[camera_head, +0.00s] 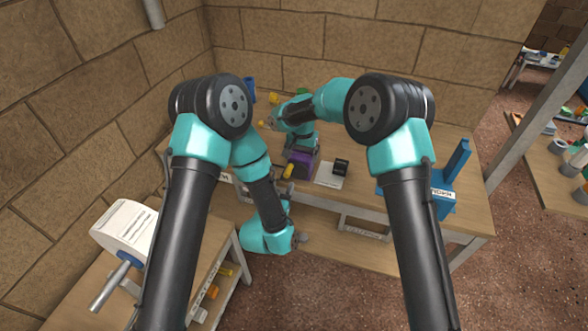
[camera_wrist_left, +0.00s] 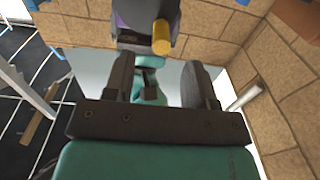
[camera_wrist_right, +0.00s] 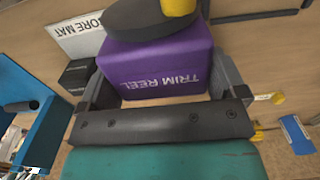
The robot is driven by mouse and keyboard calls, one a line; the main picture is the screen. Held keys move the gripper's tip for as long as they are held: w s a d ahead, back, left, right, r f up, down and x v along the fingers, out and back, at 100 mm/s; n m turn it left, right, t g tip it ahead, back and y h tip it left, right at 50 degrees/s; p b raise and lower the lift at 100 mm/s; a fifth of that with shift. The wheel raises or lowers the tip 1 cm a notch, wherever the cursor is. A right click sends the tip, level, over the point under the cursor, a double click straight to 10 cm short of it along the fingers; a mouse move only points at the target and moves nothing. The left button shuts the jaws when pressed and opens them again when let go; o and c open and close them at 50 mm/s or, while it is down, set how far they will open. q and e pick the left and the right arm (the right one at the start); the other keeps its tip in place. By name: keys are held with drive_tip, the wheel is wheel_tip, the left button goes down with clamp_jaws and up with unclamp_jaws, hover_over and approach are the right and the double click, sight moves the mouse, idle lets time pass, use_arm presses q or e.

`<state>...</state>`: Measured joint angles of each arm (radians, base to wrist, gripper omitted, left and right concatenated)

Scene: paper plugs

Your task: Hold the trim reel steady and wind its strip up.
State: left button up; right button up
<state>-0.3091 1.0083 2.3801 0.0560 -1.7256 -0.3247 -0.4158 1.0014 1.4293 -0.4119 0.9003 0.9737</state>
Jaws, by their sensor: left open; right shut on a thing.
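The trim reel is a purple block (camera_head: 304,158) near the table's front edge, with a dark disc (camera_wrist_right: 140,17) and a yellow crank knob (camera_head: 288,171) on its front side. My right gripper (camera_wrist_right: 162,75) is shut on the purple block, one finger on each side, and its label shows in the right wrist view. My left gripper (camera_wrist_left: 160,66) is open and empty, low in front of the reel. The knob (camera_wrist_left: 161,37) is just beyond its fingertips, apart from them, in the left wrist view. I cannot make out the strip.
A white mat (camera_head: 328,182) with a black piece (camera_head: 341,166) lies right of the reel. A blue stand (camera_head: 451,180) is at the table's right end. A white paper roll (camera_head: 124,222) with a grey handle is on the left table. A brick wall stands behind.

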use_arm(q)
drive_tip(key=v, duration=0.3)
drive_tip(key=shift+r, duration=0.1)
idle(0.4)
wheel_tip(320, 180, up, 10)
idle(0.7)
idle(0.9)
use_arm(e)
drive_tip(key=o, duration=0.8)
drive_tip(key=shift+r, duration=0.1)
wheel_tip(320, 180, up, 12)
drive_tip(key=shift+f, duration=0.1)
